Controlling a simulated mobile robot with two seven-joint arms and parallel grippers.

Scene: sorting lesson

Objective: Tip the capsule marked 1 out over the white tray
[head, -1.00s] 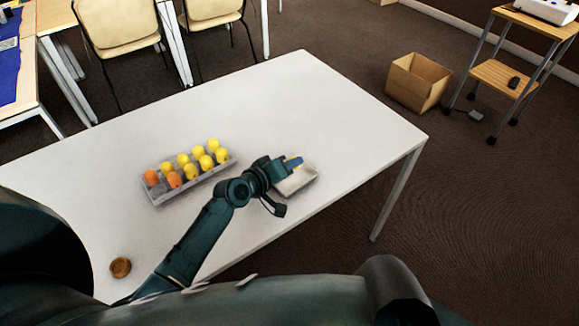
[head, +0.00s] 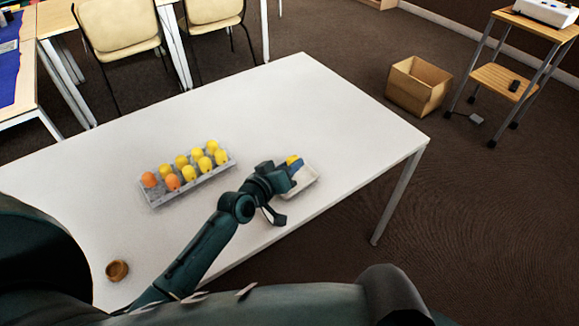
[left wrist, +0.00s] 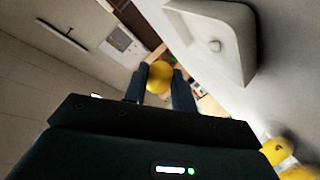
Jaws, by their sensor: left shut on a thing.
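My left gripper (head: 294,168) is shut on a yellow capsule (head: 292,160) at the white tray (head: 310,182). In the left wrist view the capsule (left wrist: 158,78) sits between the two dark fingers. No number can be read on it. The white tray (left wrist: 247,45) lies up and to the right there, with a small pale lump (left wrist: 215,45) inside it; I cannot tell what the lump is. In the head view my gripper and forearm hide part of the tray. My right gripper is not in view.
A grey carton (head: 152,204) with several yellow and orange capsules (head: 172,182) stands left of my left arm. A small brown bowl (head: 117,270) is at the near left of the white table (head: 300,90). The table's far side is clear. A cardboard box (head: 418,88) is on the floor.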

